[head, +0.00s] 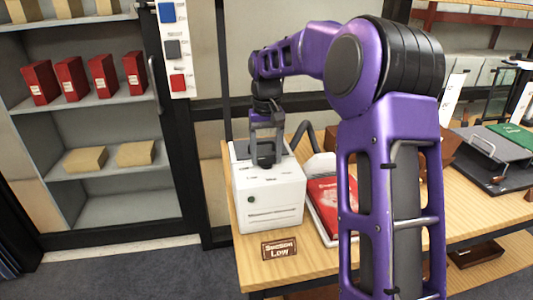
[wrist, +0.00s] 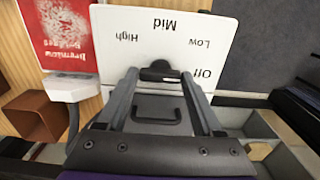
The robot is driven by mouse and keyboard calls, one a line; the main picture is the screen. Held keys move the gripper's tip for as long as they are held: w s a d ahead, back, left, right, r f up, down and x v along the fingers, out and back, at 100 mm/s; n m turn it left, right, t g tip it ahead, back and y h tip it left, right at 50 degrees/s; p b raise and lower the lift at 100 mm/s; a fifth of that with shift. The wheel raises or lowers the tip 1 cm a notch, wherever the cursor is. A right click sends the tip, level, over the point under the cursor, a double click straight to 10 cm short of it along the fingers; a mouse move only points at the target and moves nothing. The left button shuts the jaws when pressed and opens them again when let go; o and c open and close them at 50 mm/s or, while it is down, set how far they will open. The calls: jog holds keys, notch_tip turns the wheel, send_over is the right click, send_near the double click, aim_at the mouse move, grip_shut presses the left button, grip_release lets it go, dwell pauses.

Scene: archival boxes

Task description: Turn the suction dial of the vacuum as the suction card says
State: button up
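The vacuum (head: 270,208) is a white box on the wooden table. The suction card (head: 279,249) in front of it reads "Suction Low". In the wrist view, the vacuum's white top (wrist: 165,49) shows Off, Low, Mid and High upside down, running from right to left in an arc. The black suction dial (wrist: 160,72) sits below these labels. My gripper (head: 265,161) is over the vacuum's top. In the wrist view its fingers stand apart on either side of the dial. I cannot tell firm contact or which label the dial points to.
A red booklet (head: 328,199) lies in a white holder right of the vacuum, with a dark hose behind. A black tray with a green item (head: 513,136) is at the far right. Shelves with red boxes (head: 104,76) stand at the left, with colored switches beside them.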

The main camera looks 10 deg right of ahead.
jog(key=c, duration=0.9)
jog(key=shift+o, duration=0.2)
jog(key=shift+r+p, duration=0.1)
jog(key=shift+p, duration=0.2)
jog(key=n+p, duration=0.2)
jog(key=shift+r+n, duration=0.15)
jog(key=shift+n, duration=0.25)
jog(key=n+p, duration=0.3)
jog(key=shift+f+n+p, duration=0.2)
jog(key=shift+n+p, duration=0.65)
jog(key=shift+n, duration=0.65)
jog(key=o, duration=1.4)
